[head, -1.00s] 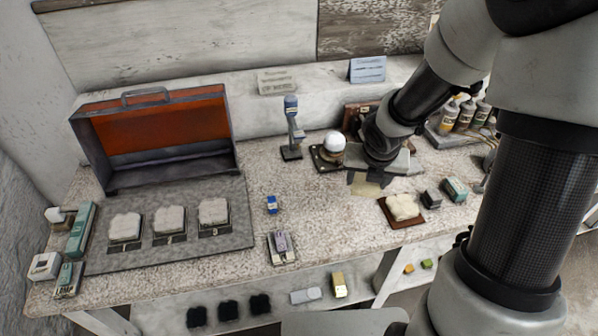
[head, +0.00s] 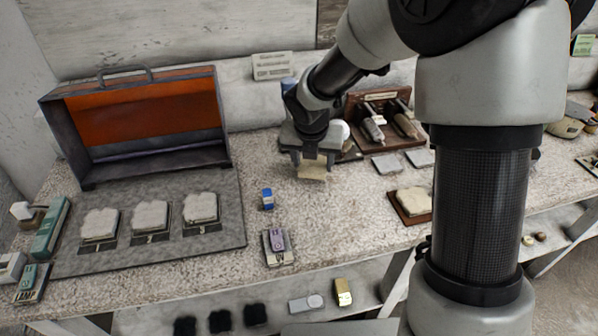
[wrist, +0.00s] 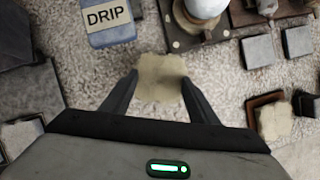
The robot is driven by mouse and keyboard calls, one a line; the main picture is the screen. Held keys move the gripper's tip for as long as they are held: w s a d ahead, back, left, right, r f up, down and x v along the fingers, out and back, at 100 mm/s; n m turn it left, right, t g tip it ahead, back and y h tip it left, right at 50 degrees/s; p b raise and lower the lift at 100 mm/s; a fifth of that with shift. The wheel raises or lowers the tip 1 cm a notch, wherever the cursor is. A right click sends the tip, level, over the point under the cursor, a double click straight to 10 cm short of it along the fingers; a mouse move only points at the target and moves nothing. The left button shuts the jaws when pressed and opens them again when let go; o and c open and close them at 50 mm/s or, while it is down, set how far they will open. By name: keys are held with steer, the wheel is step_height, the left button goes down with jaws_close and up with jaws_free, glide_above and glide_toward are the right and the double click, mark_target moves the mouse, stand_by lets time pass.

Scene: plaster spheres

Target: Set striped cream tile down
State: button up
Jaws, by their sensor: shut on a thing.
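My gripper (head: 313,165) is shut on a cream tile (head: 314,173) and holds it over the speckled bench top, between the grey mat and the wooden rack. In the wrist view the tile (wrist: 160,77) sits between the two fingertips. Its stripes cannot be made out, and whether it touches the bench is unclear. Three pale tiles (head: 150,215) sit in a row on numbered dark plates on the grey mat (head: 235,225). Another cream tile (head: 414,201) lies on a brown wooden tray (head: 403,216) to the right.
An open case with an orange lining (head: 140,117) stands behind the mat. A blue block marked DRIP (wrist: 108,22) and a white ball (wrist: 205,8) on a dark base are close beyond the held tile. A small blue item (head: 267,199) lies front left of my gripper.

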steer(key=a, duration=0.1)
steer(key=w+a, duration=0.1)
steer(key=a, duration=0.1)
steer(key=shift+w+a, duration=0.2)
steer(key=shift+w, duration=0.2)
steer(key=shift+f+b, duration=0.9)
steer(key=shift+f, duration=0.85)
steer(key=shift+f, duration=0.1)
steer(key=o, duration=1.3)
